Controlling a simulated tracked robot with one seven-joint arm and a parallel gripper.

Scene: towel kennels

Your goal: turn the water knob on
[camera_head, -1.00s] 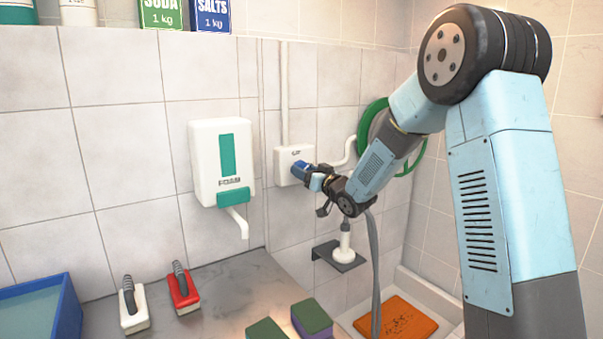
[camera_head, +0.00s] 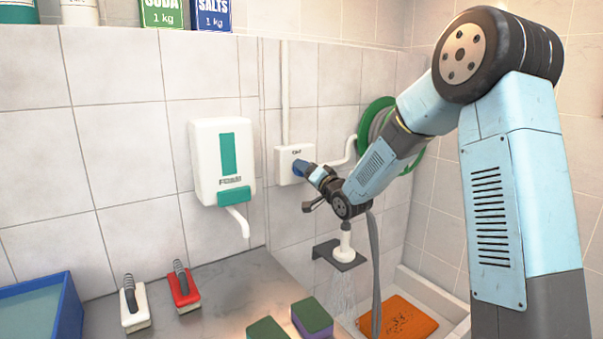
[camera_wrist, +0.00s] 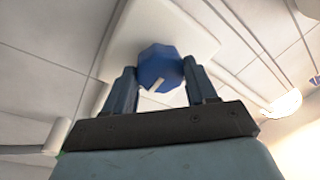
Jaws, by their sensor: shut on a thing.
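The water knob (camera_wrist: 158,66) is blue and faceted with a white pointer line, on a white wall box (camera_head: 287,166). In the wrist view the line slants down to the left. My gripper (camera_wrist: 160,80) has one finger on each side of the knob and is shut on it. In the head view my gripper (camera_head: 308,172) reaches the box from the right and hides part of the knob. Water (camera_head: 341,290) sprays down from the white shower head (camera_head: 346,243), which sits in a dark wall bracket.
A white foam dispenser (camera_head: 209,160) hangs left of the box. A green hose reel (camera_head: 374,118) is behind my arm. Brushes and sponges (camera_head: 312,316) lie on the grey counter (camera_head: 235,298). An orange mat (camera_head: 400,318) lies in the basin at the right.

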